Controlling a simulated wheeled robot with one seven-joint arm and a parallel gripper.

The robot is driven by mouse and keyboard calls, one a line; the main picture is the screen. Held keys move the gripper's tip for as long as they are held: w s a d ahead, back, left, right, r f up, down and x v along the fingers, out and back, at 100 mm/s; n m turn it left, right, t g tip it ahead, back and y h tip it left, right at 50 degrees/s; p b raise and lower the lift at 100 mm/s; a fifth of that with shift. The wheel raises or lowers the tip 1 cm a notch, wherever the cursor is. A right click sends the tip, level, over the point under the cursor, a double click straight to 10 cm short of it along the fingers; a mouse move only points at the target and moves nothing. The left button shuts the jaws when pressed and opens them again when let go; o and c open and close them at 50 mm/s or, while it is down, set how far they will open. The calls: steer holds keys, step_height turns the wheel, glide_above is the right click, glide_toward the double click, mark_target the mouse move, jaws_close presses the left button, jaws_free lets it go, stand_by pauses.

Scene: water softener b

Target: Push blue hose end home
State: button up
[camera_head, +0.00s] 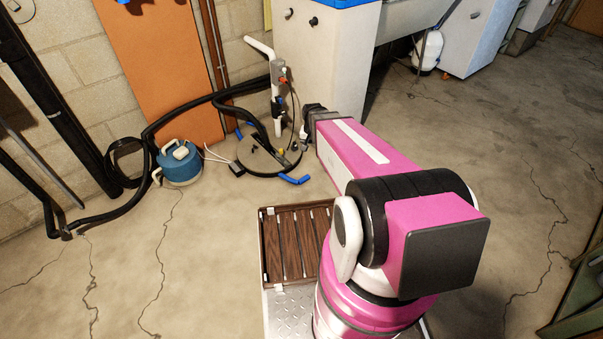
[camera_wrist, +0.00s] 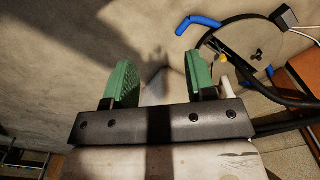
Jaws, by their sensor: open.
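A blue hose end (camera_head: 295,179) sticks out at the near right rim of a low round black-rimmed unit (camera_head: 262,165). A second blue piece (camera_head: 245,130) shows at its far left side. In the wrist view a bent blue hose end (camera_wrist: 203,21) lies at the unit's edge, at upper right. My gripper (camera_wrist: 160,85) is open and empty, its two green-padded fingers apart over bare floor. The blue hose end is beyond and to the right of the fingers, not touching them. I cannot tell how far the hose end is seated.
A white pipe with valves (camera_head: 278,100) stands behind the unit. Black hoses (camera_head: 200,105) run left along the wall past a blue-and-white canister (camera_head: 179,164). A white cabinet (camera_head: 325,60) stands behind my gripper. A slatted brown tray (camera_head: 264,240) is in front. Floor at right is clear.

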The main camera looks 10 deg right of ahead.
steer(key=w+f+m, duration=0.2)
steer(key=w+f, duration=0.5)
steer(key=f, duration=0.3)
steer(key=w+f+m, duration=0.3)
steer(key=w+f, duration=0.4)
steer(key=f, duration=0.3)
steer(key=m, duration=0.3)
glide_above(301, 179)
step_height(301, 179, down, 15)
steer(key=shift+s+f, duration=0.15)
steer(key=shift+m, duration=0.3)
steer(key=shift+d+f, duration=0.1)
steer(key=shift+f, duration=4.2)
steer(key=shift+r, duration=0.25)
steer(key=c, duration=0.8)
steer(key=shift+r, duration=2.5)
